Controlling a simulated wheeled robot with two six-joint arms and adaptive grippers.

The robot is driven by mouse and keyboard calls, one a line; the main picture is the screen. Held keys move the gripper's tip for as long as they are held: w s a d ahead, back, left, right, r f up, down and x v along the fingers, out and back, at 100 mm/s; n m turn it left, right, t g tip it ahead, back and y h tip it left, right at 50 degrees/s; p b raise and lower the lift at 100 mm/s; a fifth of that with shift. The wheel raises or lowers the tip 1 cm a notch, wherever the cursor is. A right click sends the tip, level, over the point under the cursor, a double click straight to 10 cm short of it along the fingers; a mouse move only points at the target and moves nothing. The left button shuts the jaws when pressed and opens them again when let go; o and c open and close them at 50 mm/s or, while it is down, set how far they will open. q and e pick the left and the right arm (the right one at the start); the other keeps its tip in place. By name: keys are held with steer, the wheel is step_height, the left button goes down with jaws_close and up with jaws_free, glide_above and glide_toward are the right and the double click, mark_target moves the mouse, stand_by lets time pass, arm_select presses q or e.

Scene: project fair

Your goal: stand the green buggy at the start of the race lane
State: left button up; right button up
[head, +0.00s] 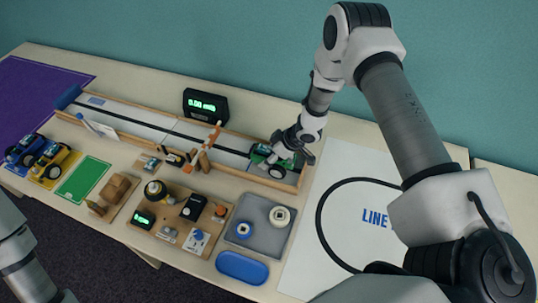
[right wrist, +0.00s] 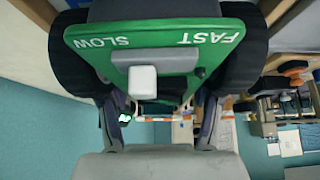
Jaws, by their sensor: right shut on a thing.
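The green buggy (head: 259,158) is at the right end of the race lane (head: 160,125), between its wooden side rails. My right gripper (head: 285,153) is shut on it from above and hides part of it. Whether its wheels touch the lane is too small to tell. In the right wrist view the buggy's green plate (right wrist: 190,35) fills the top, with SLOW and FAST lettering, a white switch knob and dark wheels at both sides. The gripper's fingers (right wrist: 160,122) show below it. Part of my left arm shows at the lower left, but its gripper is out of the picture.
An orange-and-wood gate (head: 208,145) stands at the lane's near side, left of the buggy. A timer (head: 205,104) stands behind the lane. Blue (head: 24,148) and yellow (head: 52,163) buggies sit left of an empty green mat (head: 83,179). A grey tray (head: 254,248) lies in front.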

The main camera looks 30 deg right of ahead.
steer(key=o, duration=1.1)
steer(key=shift+r, duration=0.1)
